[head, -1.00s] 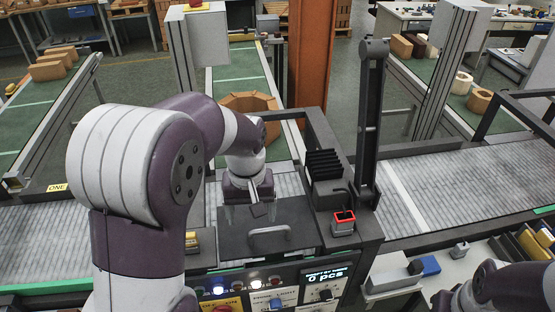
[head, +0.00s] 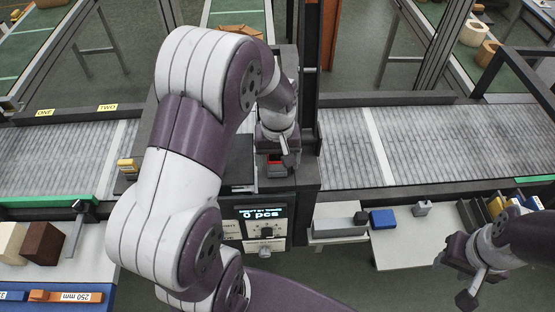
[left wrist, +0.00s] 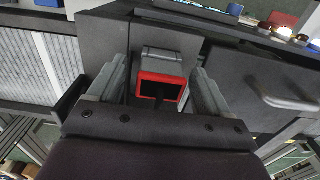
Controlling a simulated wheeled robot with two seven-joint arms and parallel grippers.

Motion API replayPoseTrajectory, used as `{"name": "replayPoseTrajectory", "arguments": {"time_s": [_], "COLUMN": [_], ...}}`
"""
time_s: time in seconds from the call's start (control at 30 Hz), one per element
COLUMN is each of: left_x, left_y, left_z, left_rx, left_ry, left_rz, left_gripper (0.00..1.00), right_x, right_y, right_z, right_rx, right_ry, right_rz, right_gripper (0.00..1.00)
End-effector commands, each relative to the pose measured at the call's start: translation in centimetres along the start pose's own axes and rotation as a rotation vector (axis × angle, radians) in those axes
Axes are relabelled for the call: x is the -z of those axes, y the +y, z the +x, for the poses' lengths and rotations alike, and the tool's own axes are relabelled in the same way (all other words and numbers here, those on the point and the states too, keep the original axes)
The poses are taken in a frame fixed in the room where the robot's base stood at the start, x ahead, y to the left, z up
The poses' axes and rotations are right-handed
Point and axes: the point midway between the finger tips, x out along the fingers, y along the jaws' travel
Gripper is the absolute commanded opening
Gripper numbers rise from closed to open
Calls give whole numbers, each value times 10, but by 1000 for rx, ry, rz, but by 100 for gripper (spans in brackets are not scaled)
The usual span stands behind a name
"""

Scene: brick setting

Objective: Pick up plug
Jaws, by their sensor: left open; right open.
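The plug, a grey block with a red-rimmed dark face, shows between my left gripper's fingers (left wrist: 160,84) in the left wrist view, where its body (left wrist: 167,55) is clear. A dark cable seems to leave the red face. The fingers are open, one on each side, with gaps beside the block. In the head view the plug (head: 276,171) sits on the dark machine, partly hidden under my left gripper (head: 276,157). My right gripper (head: 470,284) is open and empty at the lower right, away from the plug.
The machine's display panel (head: 263,212) faces front, below the plug. A grey handle (left wrist: 283,92) stands beside the plug in the left wrist view. Roller conveyors (head: 440,145) run on both sides. A blue block (head: 382,219) lies on the white table (head: 400,248).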

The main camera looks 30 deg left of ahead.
Motion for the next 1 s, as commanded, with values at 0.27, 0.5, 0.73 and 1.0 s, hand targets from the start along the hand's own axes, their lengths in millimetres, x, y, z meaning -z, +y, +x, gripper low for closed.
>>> {"name": "replayPoseTrajectory", "arguments": {"time_s": [0.27, 0.5, 0.73, 1.0], "left_x": [0, 0, 1, -31], "left_y": [0, 0, 0, 3], "left_z": [0, 0, -15, -56], "left_rx": [0, 0, -2, -3], "left_ry": [0, 0, 5, 6], "left_rz": [0, 0, 0, 3], "left_gripper": [20, 16, 16, 16], "right_x": [0, 0, -1, -4], "right_y": [0, 0, 0, 0], "right_z": [1, 1, 11, 34], "right_rx": [0, 0, 0, 0], "right_ry": [0, 0, 0, 0], "right_rz": [0, 0, 0, 0], "right_gripper": [43, 43, 43, 43]}}
